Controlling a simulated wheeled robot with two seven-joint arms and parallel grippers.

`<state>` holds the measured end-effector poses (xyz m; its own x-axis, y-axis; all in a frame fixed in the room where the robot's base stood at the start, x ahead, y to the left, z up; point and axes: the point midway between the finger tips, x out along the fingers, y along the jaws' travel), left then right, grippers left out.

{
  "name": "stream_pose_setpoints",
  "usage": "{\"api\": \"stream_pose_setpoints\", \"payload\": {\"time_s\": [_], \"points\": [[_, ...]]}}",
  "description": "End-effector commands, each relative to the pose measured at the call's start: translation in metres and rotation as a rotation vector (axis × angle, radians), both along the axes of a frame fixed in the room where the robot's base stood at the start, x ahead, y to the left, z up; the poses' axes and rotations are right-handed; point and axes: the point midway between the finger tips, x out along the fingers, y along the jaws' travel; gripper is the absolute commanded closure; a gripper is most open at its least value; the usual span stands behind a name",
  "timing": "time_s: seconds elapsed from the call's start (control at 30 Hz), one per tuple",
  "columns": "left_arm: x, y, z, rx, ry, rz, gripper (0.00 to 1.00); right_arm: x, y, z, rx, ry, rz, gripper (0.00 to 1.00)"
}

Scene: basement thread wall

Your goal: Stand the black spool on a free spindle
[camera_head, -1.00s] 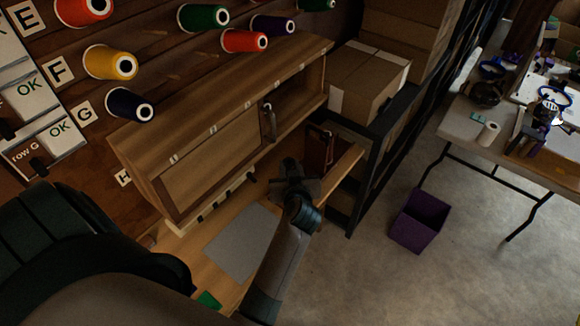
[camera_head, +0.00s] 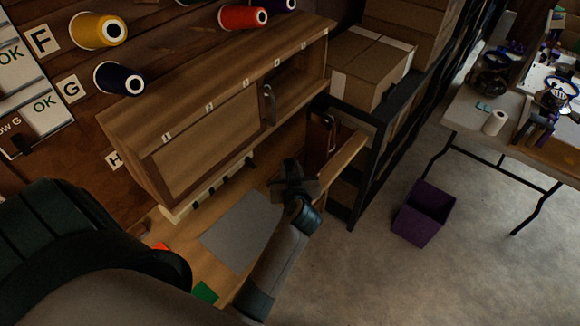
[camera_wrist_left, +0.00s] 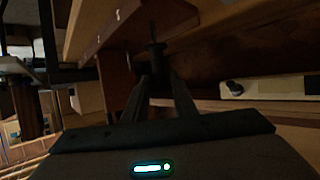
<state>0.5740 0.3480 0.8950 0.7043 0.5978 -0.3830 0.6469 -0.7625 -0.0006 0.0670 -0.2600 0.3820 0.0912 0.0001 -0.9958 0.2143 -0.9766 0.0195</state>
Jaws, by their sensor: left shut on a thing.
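My left gripper (camera_head: 293,182) is in front of the wooden cabinet's lower part, above a wooden surface. In the left wrist view its fingers (camera_wrist_left: 156,75) close together on a small dark thing (camera_wrist_left: 156,48); its shape is too dark to name. I cannot make out a separate black spool. On the wall at the upper left, a dark navy spool (camera_head: 120,79) sits by the letter G and a yellow spool (camera_head: 99,30) by the letter F. A red spool (camera_head: 243,17) is farther right. No bare spindle shows clearly. My right gripper is not in view.
The wooden cabinet (camera_head: 215,90) juts from the wall, with a brown panel (camera_head: 317,140) standing below its right end. A grey mat (camera_head: 243,231) lies on the wooden surface. A black shelf rack (camera_head: 368,150) stands to the right. A purple bin (camera_head: 424,213) is on open floor.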

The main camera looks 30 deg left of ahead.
Motion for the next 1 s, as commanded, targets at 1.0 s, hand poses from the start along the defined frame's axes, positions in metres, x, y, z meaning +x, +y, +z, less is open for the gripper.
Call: {"api": "stream_pose_setpoints", "payload": {"time_s": [1.0], "points": [[0.0, 0.0, -0.027, -0.002, -0.001, 0.002, 0.96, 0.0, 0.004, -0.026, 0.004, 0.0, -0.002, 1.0]]}}
